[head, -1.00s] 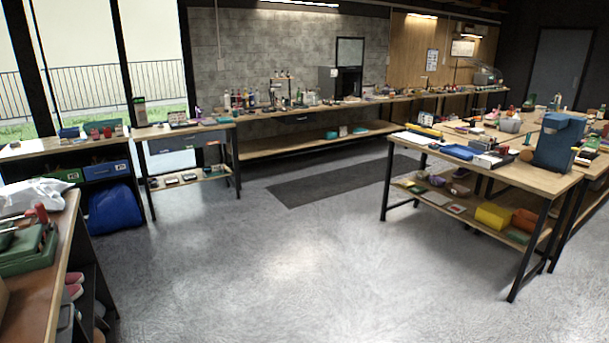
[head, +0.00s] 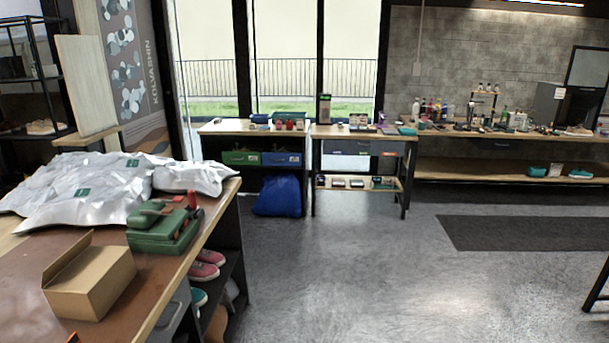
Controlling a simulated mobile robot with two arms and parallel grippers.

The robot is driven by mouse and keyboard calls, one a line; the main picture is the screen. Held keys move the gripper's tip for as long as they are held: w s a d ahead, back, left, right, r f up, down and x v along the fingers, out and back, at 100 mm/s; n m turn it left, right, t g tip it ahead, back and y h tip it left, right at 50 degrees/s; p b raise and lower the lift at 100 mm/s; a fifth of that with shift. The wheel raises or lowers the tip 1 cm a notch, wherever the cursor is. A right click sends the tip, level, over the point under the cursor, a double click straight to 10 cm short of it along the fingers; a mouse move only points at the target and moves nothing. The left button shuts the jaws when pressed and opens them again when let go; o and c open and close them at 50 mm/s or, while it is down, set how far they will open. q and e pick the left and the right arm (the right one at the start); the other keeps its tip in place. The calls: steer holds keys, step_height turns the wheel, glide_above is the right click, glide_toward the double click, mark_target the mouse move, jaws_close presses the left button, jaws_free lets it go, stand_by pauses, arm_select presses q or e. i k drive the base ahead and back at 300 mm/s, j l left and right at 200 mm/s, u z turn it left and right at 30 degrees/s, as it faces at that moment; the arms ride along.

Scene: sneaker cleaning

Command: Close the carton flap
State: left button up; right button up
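A brown cardboard carton (head: 98,290) stands on the near left workbench (head: 190,278) in the head view. One flap (head: 68,262) stands up, tilted, along its left side. The top face beside it looks covered, but I cannot tell whether that is another flap or the inside.
A green tool box (head: 163,232) with red-handled tools sits behind the carton. Silvery-white bags (head: 85,190) cover the bench's back. Sneakers (head: 204,268) sit on the shelf beneath. The grey floor (head: 350,270) to the right is clear, with a dark mat (head: 520,233) farther off.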

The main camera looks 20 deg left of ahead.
mark_target(51, 272)
steer(key=i+u, duration=0.3)
steer(key=u, duration=0.15)
steer(key=i+u, duration=0.3)
steer(key=u, duration=0.2)
steer(key=i+l+u, duration=0.2)
steer(key=u, duration=0.25)
steer(key=i+l+u, duration=0.55)
steer(key=u, duration=0.35)
steer(key=k+l, duration=0.05)
steer(key=l, duration=0.05)
